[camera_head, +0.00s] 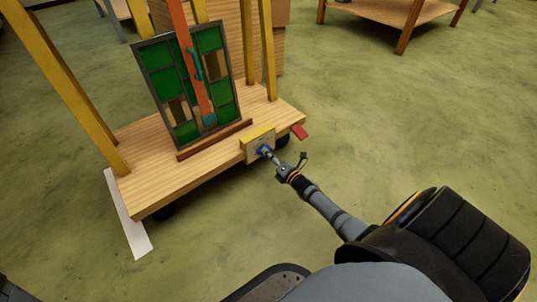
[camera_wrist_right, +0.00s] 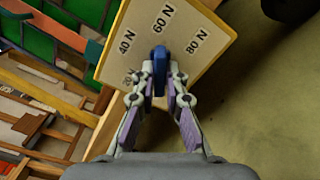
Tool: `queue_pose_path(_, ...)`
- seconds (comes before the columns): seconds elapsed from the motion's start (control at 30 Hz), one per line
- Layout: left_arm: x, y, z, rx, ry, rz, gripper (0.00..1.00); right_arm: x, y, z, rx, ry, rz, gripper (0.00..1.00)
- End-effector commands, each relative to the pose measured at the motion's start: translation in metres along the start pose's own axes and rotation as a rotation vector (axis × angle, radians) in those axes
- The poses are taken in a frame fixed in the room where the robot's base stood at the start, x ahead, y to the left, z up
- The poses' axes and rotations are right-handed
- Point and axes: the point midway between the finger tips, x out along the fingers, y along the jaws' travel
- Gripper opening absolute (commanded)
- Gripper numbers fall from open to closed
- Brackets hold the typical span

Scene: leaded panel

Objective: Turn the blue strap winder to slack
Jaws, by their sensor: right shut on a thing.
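The blue strap winder (camera_head: 264,150) sits on a pale plate (camera_head: 250,155) at the front edge of the wooden cart. My right gripper (camera_head: 271,157) reaches it from the lower right and is shut on it. In the right wrist view the winder (camera_wrist_right: 159,62) stands between the fingertips, its far end toward the "60 N" mark. "40 N" and "80 N" lie either side; a mark by the left finger is partly hidden. An orange-red strap (camera_head: 181,32) runs down over the green leaded panel (camera_head: 156,56). My left gripper is not in view.
The cart (camera_head: 165,190) has yellow posts (camera_head: 60,80) around the panel. A red tab (camera_head: 299,131) sticks out right of the plate. A white strip (camera_head: 127,215) lies at the cart's left. A wooden table (camera_head: 390,12) stands far back; the green floor at right is clear.

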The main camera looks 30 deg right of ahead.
Motion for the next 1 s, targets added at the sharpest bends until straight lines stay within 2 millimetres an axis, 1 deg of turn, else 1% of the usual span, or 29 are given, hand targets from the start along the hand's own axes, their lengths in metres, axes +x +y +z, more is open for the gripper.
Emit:
queue_pose_path(0.4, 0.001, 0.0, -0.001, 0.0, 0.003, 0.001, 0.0, 0.0, -0.001, -0.001, -0.007, 0.001, -0.001, 0.0)
queue_pose_path(0.43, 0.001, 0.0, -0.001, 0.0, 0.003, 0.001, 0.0, 0.0, -0.001, -0.001, -0.007, 0.001, -0.001, 0.15)
queue_pose_path(0.57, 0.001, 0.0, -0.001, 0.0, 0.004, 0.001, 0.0, 0.0, -0.001, -0.001, -0.006, 0.001, -0.001, 0.33)
queue_pose_path(0.6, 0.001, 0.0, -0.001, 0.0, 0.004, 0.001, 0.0, 0.0, 0.0, -0.001, -0.006, 0.001, -0.001, 0.34)
queue_pose_path(0.87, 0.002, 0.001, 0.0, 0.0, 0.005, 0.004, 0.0, -0.001, 0.0, 0.0, -0.005, 0.0, -0.001, 0.34)
queue_pose_path(0.97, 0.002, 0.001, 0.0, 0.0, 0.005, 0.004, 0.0, -0.01, -0.002, -0.001, -0.005, 0.002, -0.003, 0.34)
queue_pose_path(1.0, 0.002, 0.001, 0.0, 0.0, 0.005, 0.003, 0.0, -0.017, -0.002, -0.001, -0.007, 0.003, -0.003, 0.34)
